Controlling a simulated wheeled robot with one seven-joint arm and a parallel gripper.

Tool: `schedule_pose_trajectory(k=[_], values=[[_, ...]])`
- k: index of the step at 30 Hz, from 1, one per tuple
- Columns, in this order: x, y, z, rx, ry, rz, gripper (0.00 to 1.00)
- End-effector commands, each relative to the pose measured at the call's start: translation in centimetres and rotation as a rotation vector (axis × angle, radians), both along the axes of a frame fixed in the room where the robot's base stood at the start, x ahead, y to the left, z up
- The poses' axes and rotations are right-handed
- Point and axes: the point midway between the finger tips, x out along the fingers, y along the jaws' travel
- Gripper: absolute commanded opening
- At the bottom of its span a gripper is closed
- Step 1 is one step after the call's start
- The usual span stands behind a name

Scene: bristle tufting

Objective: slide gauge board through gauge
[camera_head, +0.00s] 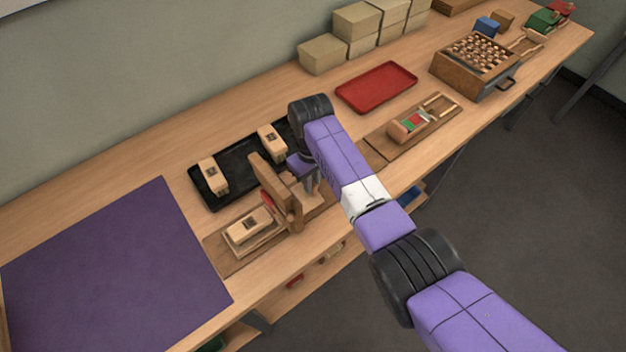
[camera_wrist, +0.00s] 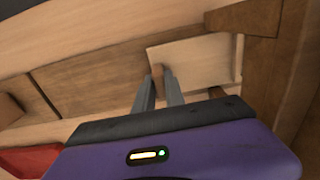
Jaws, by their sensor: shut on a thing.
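The gauge (camera_head: 287,205) is an upright wooden frame on a brown base board, with a red patch on its left side; its dark wood also shows at the right of the wrist view (camera_wrist: 292,60). My gripper (camera_wrist: 159,76) is shut on a small brown upright handle of a pale flat board (camera_wrist: 205,58), which I take as the gauge board. The board's right end lies near the gauge's wood. In the head view my gripper (camera_head: 312,186) is just right of the gauge, and my arm partly hides the board. A pale block with a dark label (camera_head: 250,226) lies left of the gauge.
A black tray (camera_head: 223,202) behind the gauge holds pale labelled blocks. A purple mat (camera_head: 110,275) lies left. A red tray (camera_head: 376,87), a board with a brush-like piece (camera_head: 408,128) and a wooden box (camera_head: 470,75) are to the right. The table's front edge is close.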

Motion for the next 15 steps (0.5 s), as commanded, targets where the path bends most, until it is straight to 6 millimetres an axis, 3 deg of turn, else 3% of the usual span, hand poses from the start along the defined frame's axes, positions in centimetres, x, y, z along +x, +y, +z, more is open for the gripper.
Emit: schedule_pose_trajectory(k=[1, 4, 15], values=[[0.08, 0.02, 0.14, 0.001, -0.002, 0.0, 0.16], [0.08, 0.01, 0.12, 0.001, -0.002, 0.0, 0.36], [0.07, 0.0, 0.33, 0.001, -0.002, 0.0, 0.36]])
